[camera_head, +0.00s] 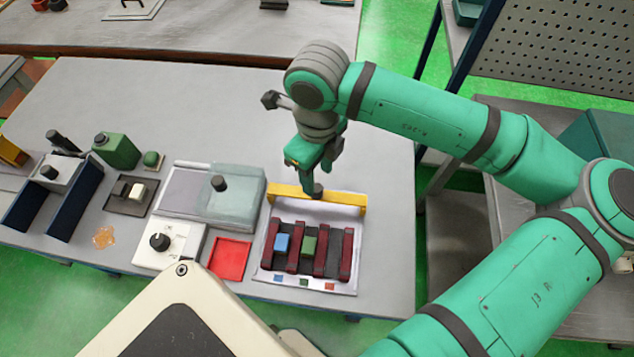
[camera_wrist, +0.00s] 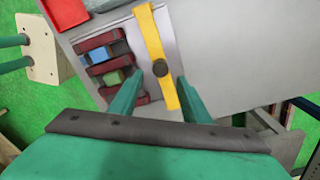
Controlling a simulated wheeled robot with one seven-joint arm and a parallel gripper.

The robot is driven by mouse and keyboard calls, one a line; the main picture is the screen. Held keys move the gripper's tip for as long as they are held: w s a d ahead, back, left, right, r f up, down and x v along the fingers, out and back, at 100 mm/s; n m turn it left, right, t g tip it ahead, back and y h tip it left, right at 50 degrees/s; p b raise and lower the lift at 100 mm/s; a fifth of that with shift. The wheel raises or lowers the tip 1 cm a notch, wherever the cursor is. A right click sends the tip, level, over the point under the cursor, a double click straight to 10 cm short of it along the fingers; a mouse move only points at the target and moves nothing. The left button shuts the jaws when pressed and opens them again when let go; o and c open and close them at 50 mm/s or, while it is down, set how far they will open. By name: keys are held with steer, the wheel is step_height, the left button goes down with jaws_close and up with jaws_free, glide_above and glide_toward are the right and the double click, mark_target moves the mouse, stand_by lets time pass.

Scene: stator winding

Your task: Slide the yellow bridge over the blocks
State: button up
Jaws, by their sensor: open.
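The yellow bridge (camera_head: 338,197) stands across the back end of a light tray (camera_head: 262,271), with a dark knob on its middle. In the wrist view the yellow bridge (camera_wrist: 153,48) runs lengthwise, its dark knob near the fingertips. A blue block (camera_head: 282,243) and a green block (camera_head: 309,246) sit between dark red bars in front of the bridge. The blue block (camera_wrist: 99,56) and green block (camera_wrist: 113,78) also show in the wrist view. My gripper (camera_head: 316,185) is open above the knob; its fingers (camera_wrist: 157,88) appear on either side of it, contact unclear.
A red square (camera_head: 230,259) and a white unit with a black knob (camera_head: 168,245) lie left of the tray. A translucent grey lid (camera_head: 235,197) stands at its back left. Small coloured squares mark the tray's front edge. The table (camera_head: 160,100) behind is clear.

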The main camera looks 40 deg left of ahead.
mark_target(317, 187)
steer(key=shift+a+f, duration=0.15)
steer(key=shift+f, duration=2.55)
steer(key=shift+c, duration=0.3)
jaws_close()
